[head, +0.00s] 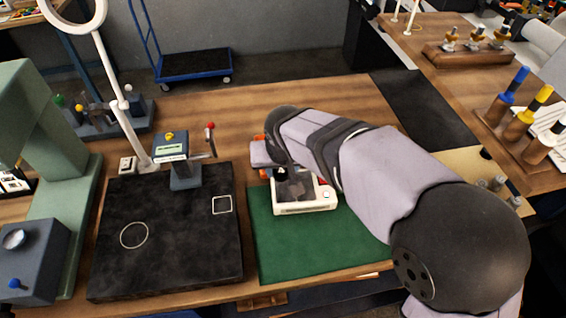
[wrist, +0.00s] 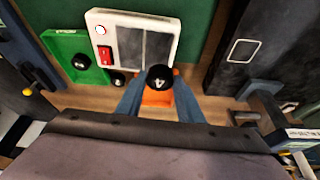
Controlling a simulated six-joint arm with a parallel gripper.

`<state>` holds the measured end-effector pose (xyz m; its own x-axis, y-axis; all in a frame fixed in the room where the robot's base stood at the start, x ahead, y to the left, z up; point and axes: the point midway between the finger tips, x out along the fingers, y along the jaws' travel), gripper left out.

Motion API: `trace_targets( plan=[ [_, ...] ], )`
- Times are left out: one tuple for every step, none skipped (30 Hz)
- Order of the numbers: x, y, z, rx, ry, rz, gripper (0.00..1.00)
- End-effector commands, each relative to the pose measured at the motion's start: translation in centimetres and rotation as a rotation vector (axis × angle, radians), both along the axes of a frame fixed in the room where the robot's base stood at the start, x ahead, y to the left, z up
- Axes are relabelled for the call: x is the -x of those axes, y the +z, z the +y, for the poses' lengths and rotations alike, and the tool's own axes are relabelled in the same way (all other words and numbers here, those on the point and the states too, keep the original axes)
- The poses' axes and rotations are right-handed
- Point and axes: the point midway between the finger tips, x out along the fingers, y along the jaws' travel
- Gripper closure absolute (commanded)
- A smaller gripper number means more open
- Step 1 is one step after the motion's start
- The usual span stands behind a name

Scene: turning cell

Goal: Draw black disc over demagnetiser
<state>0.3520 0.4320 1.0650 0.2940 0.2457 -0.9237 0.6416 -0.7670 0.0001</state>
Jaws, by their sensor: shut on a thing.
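My gripper (wrist: 160,80) is shut on a black disc (wrist: 160,78) marked with a pale "4". In the wrist view the disc overlaps the near edge of the demagnetiser (wrist: 129,32), a white box with a dark two-part top plate and a red switch. In the head view the demagnetiser (head: 305,208) stands on a green mat, partly covered by my arm. The gripper is at its far left edge and its fingers are mostly hidden there. I cannot tell whether the disc touches the plate.
An orange object (wrist: 157,98) shows beneath the fingers. A green tray (wrist: 62,44) with black round pieces lies beside the demagnetiser. A black slab (head: 180,260) with a ring and a square outline lies left of the green mat (head: 285,255). A grey device (head: 185,175) stands at its back edge.

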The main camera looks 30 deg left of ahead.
Motion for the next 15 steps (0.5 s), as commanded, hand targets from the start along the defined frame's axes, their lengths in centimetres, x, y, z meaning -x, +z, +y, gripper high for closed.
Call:
trace_targets(
  plan=[
    [0.0,0.0,0.0,-0.002,0.0,-0.001,0.95],
    [0.0,-0.1,0.1,-0.002,0.0,-0.001,0.95],
    [0.0,-0.2,0.0,-0.002,0.0,-0.001,0.95],
    [0.0,-0.3,0.0,-0.002,0.0,-0.001,0.95],
    [0.0,-0.4,0.0,-0.001,0.0,-0.002,0.95],
    [0.0,-0.6,0.1,-0.001,0.0,-0.002,0.95],
    [-0.1,-0.8,0.0,-0.001,0.0,-0.002,0.95],
    [0.0,-1.0,0.0,-0.001,0.0,-0.002,0.95],
    [-0.1,-1.3,0.0,-0.001,0.0,-0.002,0.95],
    [-0.1,-1.5,0.0,-0.001,0.0,-0.002,0.95],
    [-0.1,-1.7,0.0,-0.001,0.0,-0.002,0.95],
    [-0.1,-2.0,0.1,-0.001,0.001,-0.002,0.95],
    [-0.1,-2.3,0.1,-0.001,0.001,-0.002,0.95],
    [-0.1,-2.6,0.1,-0.001,0.001,-0.002,0.95],
    [-0.1,-2.9,0.0,-0.001,0.001,-0.002,0.95]
  ],
)
